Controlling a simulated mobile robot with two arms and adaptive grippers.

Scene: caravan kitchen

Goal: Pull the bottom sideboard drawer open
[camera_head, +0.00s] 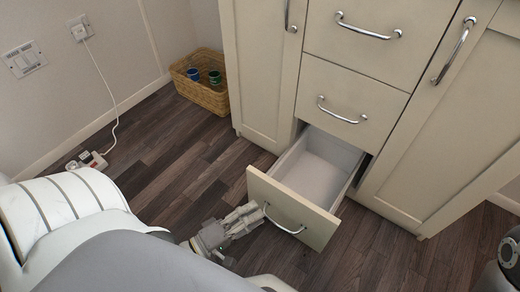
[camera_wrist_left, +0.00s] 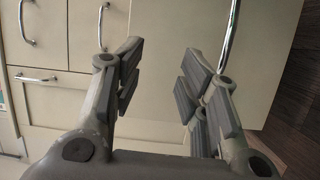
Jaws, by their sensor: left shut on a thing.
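The bottom sideboard drawer (camera_head: 315,170) is pulled well out, and its pale, empty inside shows. Its cream front panel (camera_head: 318,226) carries a curved chrome handle (camera_head: 285,226). My left gripper (camera_head: 260,213) is shut on this handle, near its left end. In the left wrist view the handle (camera_wrist_left: 230,35) runs down behind the right-hand finger of the left gripper (camera_wrist_left: 160,80), in front of the drawer front (camera_wrist_left: 170,30). A visible gap shows between the finger pads there.
Two shut drawers (camera_head: 345,98) sit above, with cupboard doors (camera_head: 265,70) on both sides. A wicker basket (camera_head: 205,95) with cups stands at the back left. A power strip (camera_head: 88,160) lies by the wall. Dark floor (camera_head: 185,150) is clear left of the drawer.

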